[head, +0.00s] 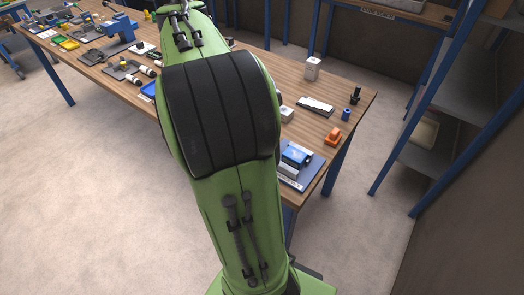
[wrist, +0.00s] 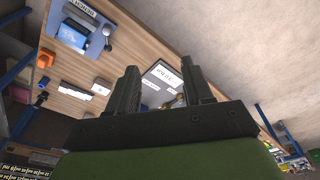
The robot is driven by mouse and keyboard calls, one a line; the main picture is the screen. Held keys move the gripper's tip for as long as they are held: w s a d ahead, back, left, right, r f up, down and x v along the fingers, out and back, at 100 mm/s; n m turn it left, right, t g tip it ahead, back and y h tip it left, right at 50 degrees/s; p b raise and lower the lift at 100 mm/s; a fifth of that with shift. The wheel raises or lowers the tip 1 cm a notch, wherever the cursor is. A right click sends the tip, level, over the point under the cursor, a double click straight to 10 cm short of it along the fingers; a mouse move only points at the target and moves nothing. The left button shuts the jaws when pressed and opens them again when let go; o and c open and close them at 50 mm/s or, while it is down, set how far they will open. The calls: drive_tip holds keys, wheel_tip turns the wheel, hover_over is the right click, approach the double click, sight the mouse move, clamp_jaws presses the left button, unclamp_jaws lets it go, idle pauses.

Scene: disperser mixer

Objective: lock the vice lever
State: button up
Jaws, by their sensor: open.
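A blue block-like device (head: 297,155) with a grey block beside it sits on a blue base plate (head: 311,171) at the near right table corner. It may be the vice. In the wrist view this blue device (wrist: 72,36) is at the upper left, with a small black-knobbed lever (wrist: 107,30) beside it. I cannot tell the lever's setting. My gripper (wrist: 163,73) is open and empty, with its fingers apart over a labelled board (wrist: 151,84) on the table. The gripper is away from the blue device. In the head view my arm hides the gripper.
An orange item (head: 333,137), a blue cylinder (head: 346,114), a flat pale device (head: 316,105) and a white box (head: 313,68) stand on the wooden table (head: 345,90). A blue-framed shelf (head: 412,130) is to the right. Several tools crowd the table's left.

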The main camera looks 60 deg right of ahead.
drive_tip(key=s+d+f+m+g+b, duration=0.1)
drive_tip(key=s+d+f+m+g, duration=0.1)
drive_tip(key=d+f, duration=0.45)
drive_tip(key=s+d+f+m+g+b, duration=0.1)
drive_tip(key=s+d+f+m+b, duration=0.15)
drive_tip(key=d, duration=0.65)
drive_tip(key=shift+y, duration=0.3)
drive_tip(key=s+f+b, duration=0.1)
drive_tip(key=f, duration=0.4)
drive_tip(key=s+f+b, duration=0.1)
drive_tip(key=f, duration=0.4)
drive_tip(key=s+d+f+b, duration=0.1)
drive_tip(key=f+b, duration=0.1)
drive_tip(key=f, duration=0.4)
clamp_jaws()
